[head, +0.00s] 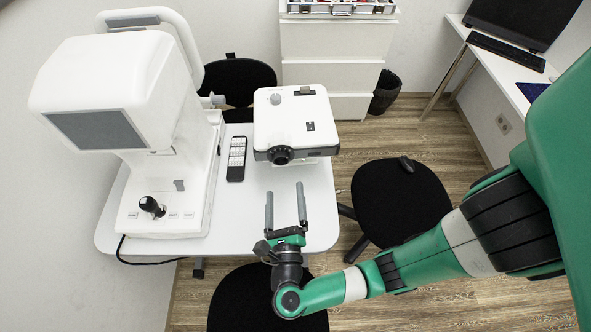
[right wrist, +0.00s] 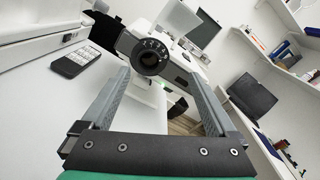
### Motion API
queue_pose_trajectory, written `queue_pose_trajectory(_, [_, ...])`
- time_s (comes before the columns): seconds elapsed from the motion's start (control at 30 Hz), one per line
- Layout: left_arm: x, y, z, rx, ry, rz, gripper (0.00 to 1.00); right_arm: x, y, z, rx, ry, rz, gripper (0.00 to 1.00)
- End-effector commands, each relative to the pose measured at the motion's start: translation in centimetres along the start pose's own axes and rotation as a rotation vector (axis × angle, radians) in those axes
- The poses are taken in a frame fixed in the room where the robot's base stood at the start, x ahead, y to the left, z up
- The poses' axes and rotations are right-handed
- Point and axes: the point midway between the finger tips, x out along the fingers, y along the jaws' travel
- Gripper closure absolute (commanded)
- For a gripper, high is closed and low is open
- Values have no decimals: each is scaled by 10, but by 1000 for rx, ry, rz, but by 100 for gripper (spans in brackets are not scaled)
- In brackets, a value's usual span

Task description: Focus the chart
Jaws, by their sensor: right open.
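A white chart projector (head: 297,120) stands at the back right of the white table, its black focus ring (head: 281,155) facing the front. In the right wrist view the ring (right wrist: 151,57) shows large, with white marks around a dark lens, beyond the fingertips. My right gripper (head: 285,190) is open and empty. Its two grey fingers point at the projector from the front and stay short of the ring. It also shows in the right wrist view (right wrist: 163,80), with the ring between the finger lines. My left gripper is not in view.
A black remote (head: 236,159) lies on the table (head: 262,222) left of the projector. A large white eye-testing machine (head: 165,130) with a joystick (head: 151,206) fills the table's left side. Black chairs (head: 395,200) stand around the table. A white drawer cabinet (head: 335,55) stands behind.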

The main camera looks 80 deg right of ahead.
Motion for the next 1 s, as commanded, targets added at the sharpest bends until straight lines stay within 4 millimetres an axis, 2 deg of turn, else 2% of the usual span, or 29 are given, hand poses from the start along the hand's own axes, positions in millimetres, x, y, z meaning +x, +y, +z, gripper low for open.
queue_pose_trajectory(0.03, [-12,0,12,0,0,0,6,-2,8,-18,-12,-9,10,6])
queue_pose_trajectory(0.1, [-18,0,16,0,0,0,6,-5,12,-26,-20,-16,19,6])
queue_pose_trajectory(0.3, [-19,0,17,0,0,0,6,-8,15,-26,-19,-22,28,6])
queue_pose_trajectory(0.43, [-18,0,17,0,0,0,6,0,14,-25,-19,-20,25,6])
queue_pose_trajectory(0.57, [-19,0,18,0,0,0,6,22,14,-26,-19,-18,22,6])
queue_pose_trajectory(0.8, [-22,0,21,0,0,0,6,77,16,-25,-17,-17,21,6])
queue_pose_trajectory(1.0, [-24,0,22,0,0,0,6,104,17,-24,-18,-20,25,6])
